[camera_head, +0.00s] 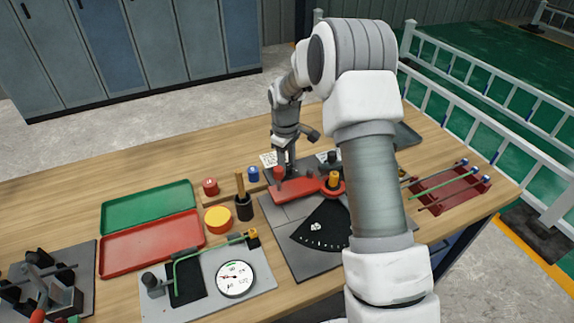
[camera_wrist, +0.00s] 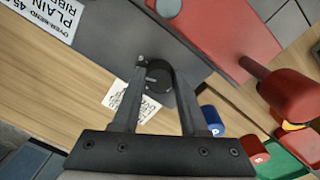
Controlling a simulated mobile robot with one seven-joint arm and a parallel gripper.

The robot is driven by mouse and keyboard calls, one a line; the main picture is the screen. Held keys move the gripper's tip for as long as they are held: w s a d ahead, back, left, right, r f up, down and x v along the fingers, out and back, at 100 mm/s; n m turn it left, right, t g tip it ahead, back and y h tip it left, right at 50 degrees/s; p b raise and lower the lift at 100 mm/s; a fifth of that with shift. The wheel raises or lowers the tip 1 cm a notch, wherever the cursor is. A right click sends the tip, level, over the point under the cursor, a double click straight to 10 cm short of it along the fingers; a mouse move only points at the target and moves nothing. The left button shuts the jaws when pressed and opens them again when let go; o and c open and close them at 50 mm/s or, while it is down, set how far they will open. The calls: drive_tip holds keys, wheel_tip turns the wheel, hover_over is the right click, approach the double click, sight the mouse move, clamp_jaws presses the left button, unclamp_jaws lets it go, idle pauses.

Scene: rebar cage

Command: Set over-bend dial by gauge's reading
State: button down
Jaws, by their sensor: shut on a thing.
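My gripper (camera_wrist: 160,82) points down at the back of the bender, its two fingers closed around a small black knob, the over-bend dial (camera_wrist: 157,75). In the head view my gripper (camera_head: 283,170) is at the far left of the bender's red arm (camera_head: 300,188), and the dial is hidden there. A white card with print (camera_wrist: 130,103) lies beside the dial; its marks are too small to read. The gauge (camera_head: 235,279), a round white face with a dark needle and a red mark, sits on a grey plate at the front; its reading is not legible.
A black fan-shaped scale (camera_head: 318,228) is in front. Green (camera_head: 145,207) and red (camera_head: 150,243) trays lie left. A red rack (camera_head: 450,190) with rods stands right.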

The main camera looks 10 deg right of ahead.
drive_tip(key=shift+m, duration=2)
drive_tip(key=shift+c, duration=2.2)
unclamp_jaws()
wheel_tip(320, 180, up, 18)
drive_tip(key=shift+s+a+f+p, duration=0.15)
drive_tip(key=shift+a+f+p, duration=0.1)
drive_tip(key=shift+a+p, duration=0.2)
